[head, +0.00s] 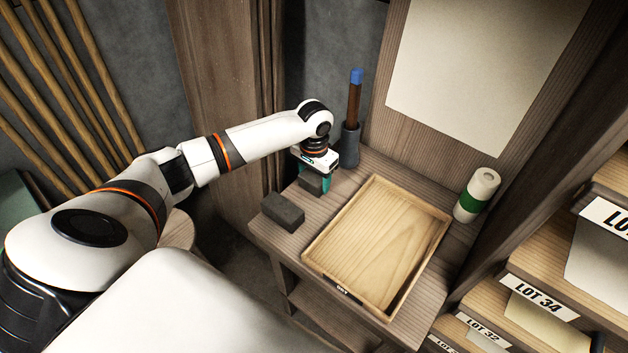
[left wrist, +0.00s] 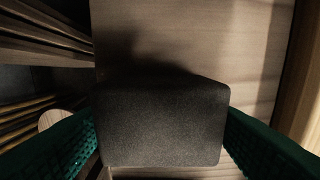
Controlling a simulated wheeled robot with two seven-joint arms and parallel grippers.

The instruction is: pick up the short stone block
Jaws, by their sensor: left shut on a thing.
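The short stone block (head: 311,184) is dark grey and is at the table's left side, under my left gripper (head: 313,177). In the left wrist view the short stone block (left wrist: 162,122) fills the space between the two green fingers, which touch its sides. My left gripper is shut on it. I cannot tell whether its underside is clear of the table. A second, longer dark stone block (head: 283,212) lies in front of it, near the table's left edge. My right gripper is not in view.
A shallow wooden tray (head: 436,243) takes up the middle of the table (head: 270,238). A dark holder (head: 349,146) with a blue-tipped brown handle (head: 355,95) stands behind my gripper. A white and green cylinder (head: 477,195) stands at the right. Labelled shelves (head: 541,292) are further right.

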